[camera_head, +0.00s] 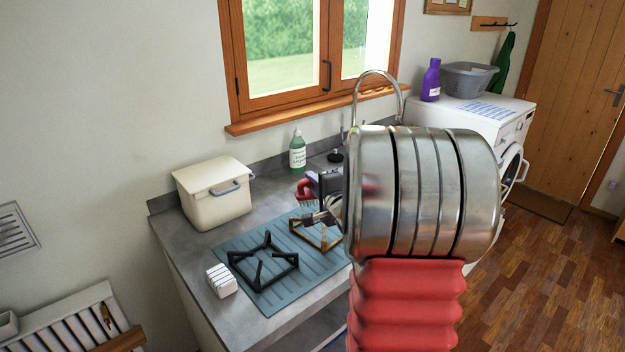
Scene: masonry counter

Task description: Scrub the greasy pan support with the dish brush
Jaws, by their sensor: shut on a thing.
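Two pan supports lie on a ridged blue-grey mat (234,243) on the counter. The nearer pan support (263,264) is black. The farther one (318,233) has a brown, greasy-looking coat, and its right part is hidden behind my arm. My gripper (318,191) shows only in part at the left edge of my large arm link. It is shut on the red dish brush (304,190), whose bristles point down. The brush appears above or behind the brown support; I cannot tell whether the bristles touch it. The brush handle is mostly hidden.
A cream lidded box (213,196) stands at the back left of the counter. A green bottle (297,152) stands by the wall. A small white striped block (221,281) sits left of the mat. My arm hides the sink area below the tap (378,74).

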